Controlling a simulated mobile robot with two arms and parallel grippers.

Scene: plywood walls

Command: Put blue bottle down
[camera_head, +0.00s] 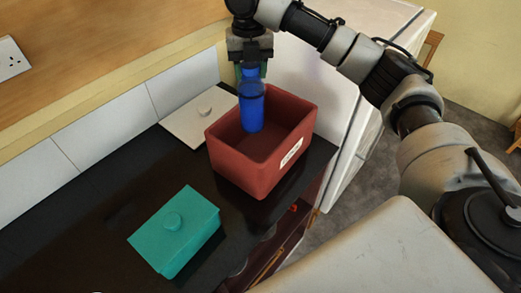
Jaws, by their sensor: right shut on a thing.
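The blue bottle (252,108) hangs upright in my right gripper (250,68), which is shut on its top. The bottle's lower part shows inside the open red box (237,168), in front of its back wall. I cannot tell whether the bottle touches the box floor. The red box stands on the dark counter (110,213) and has a white label on its front side. My left gripper is not in view.
A teal lidded box (178,229) stands on the counter at the front. A white lid (197,120) with a knob lies behind the red box, near the tiled wall (105,117). A white cabinet or fridge (325,85) stands close on the right. The left of the counter is clear.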

